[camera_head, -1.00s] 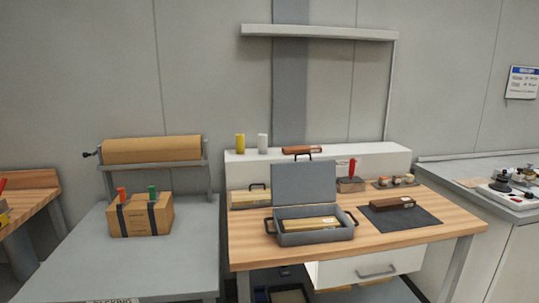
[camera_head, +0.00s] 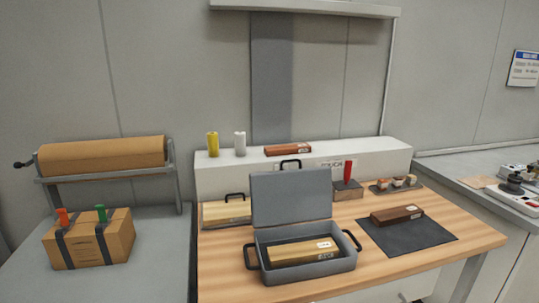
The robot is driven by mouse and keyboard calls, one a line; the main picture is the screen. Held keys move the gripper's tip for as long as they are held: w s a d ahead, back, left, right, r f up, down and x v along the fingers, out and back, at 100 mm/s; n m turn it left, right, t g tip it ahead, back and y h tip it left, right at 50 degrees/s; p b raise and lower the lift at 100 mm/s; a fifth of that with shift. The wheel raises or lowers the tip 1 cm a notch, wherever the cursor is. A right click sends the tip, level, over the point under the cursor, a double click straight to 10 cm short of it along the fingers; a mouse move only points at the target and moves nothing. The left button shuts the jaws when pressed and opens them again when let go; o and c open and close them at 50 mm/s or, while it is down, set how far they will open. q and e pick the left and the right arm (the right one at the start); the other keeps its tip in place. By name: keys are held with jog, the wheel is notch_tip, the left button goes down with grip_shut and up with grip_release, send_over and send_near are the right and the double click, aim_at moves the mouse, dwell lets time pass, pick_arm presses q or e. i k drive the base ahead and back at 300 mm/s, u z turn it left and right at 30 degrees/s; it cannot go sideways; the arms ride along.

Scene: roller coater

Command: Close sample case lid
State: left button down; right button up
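The grey sample case (camera_head: 308,270) sits on the wooden workbench with a black handle at each end. Its grey lid (camera_head: 291,197) stands open, upright at the back edge, with a black handle on top. A wooden block with a white label (camera_head: 299,251) lies inside the case. Neither of my grippers shows in the head view.
A dark mat (camera_head: 408,238) with a brown block (camera_head: 397,215) lies right of the case. A wooden box (camera_head: 227,213) is behind left, and a red-handled tool (camera_head: 347,176) behind right. A cardboard box (camera_head: 90,240) stands on the left table. Bare wood (camera_head: 222,268) shows left of the case.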

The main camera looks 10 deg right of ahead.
aim_at(281, 197)
jog(key=z, duration=0.4)
jog(key=i, duration=0.7)
jog(key=z, duration=0.6)
